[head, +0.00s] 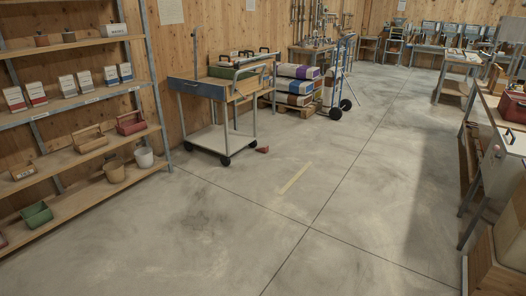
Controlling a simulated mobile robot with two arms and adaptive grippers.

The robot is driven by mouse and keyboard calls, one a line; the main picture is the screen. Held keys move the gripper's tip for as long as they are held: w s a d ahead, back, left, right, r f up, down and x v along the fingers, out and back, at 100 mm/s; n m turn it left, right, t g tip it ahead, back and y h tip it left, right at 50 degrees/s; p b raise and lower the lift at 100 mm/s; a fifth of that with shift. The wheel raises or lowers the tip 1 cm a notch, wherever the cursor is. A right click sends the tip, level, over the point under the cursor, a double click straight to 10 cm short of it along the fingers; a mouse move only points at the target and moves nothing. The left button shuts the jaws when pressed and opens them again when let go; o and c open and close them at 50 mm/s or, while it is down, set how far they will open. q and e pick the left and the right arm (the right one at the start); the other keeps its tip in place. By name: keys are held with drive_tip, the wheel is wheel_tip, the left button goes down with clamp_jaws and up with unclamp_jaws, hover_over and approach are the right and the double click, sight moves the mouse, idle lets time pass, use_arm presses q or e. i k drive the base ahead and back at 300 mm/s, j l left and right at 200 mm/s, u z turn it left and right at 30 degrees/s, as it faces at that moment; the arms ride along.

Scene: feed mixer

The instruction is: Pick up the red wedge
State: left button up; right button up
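The red wedge (262,149) is a small dark red block lying on the concrete floor. It sits just to the right of the wheeled cart (210,88), near the cart's right front caster. Nothing covers it in the head view, though it is small and far off. Neither of my grippers shows in the head view.
Wooden shelves (85,101) with boxes and baskets stand at the left. Stacked sacks (294,86) and a blue hand truck (337,80) are behind the wedge. Workbenches line the right side. The concrete floor (245,215) in front is clear, with a pale yellowish strip (293,179).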

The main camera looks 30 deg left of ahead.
sight(264, 149)
drive_tip(key=i+j+u, duration=0.2)
drive_tip(key=i, duration=0.25)
drive_tip(key=i+u, duration=0.35)
drive_tip(key=i, duration=4)
